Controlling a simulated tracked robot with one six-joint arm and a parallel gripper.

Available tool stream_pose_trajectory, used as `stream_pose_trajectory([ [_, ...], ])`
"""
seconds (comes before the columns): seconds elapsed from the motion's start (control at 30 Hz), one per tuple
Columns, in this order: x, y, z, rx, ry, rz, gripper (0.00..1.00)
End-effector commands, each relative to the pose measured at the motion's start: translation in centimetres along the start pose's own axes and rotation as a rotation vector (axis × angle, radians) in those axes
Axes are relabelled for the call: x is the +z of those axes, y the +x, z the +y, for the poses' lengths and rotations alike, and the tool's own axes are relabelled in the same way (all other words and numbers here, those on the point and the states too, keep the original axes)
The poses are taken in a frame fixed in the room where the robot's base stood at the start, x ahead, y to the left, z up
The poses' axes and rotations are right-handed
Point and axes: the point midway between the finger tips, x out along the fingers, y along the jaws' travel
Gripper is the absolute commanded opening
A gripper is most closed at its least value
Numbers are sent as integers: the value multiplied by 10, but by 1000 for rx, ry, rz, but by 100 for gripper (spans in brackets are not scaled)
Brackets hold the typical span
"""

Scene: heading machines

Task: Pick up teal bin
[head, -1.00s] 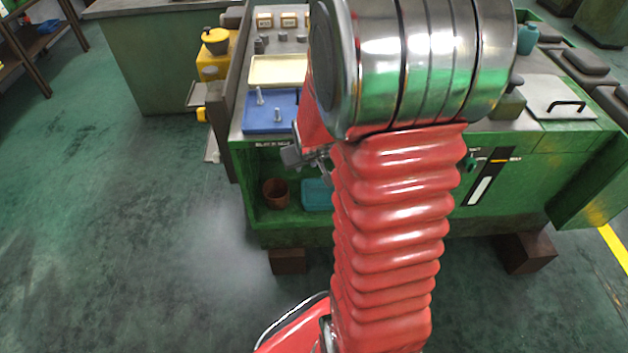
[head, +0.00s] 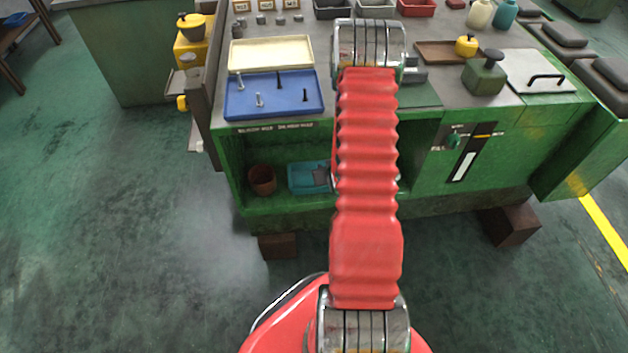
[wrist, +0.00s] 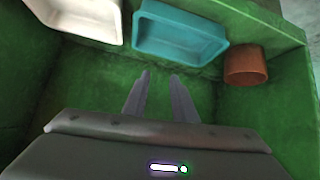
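The teal bin (head: 306,177) sits in the open lower recess of the green machine, partly hidden by my arm in the head view. In the wrist view the teal bin (wrist: 180,36) is an open rectangular tray at the top middle, lying between a white bin and a brown pot. My gripper (wrist: 158,78) points toward the teal bin with its two fingers apart and nothing between them. The fingertips appear short of the bin's near edge, over the green recess floor. In the head view my gripper is mostly hidden behind my arm.
A brown pot (head: 262,180) stands left of the bin in the head view. A white bin (wrist: 88,16) lies on its other side in the wrist view. The recess has green walls (wrist: 288,92). A blue tray with pegs (head: 272,97) lies on the machine top above.

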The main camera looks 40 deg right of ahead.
Motion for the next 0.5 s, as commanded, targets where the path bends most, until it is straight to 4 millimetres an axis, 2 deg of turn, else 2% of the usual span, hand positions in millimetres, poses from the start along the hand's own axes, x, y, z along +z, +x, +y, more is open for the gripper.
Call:
stream_pose_trajectory([
  [0.03,10,6,5,3,9,21,25],
  [0.2,33,20,18,16,34,116,25],
  [0.5,78,28,35,48,86,291,25],
])
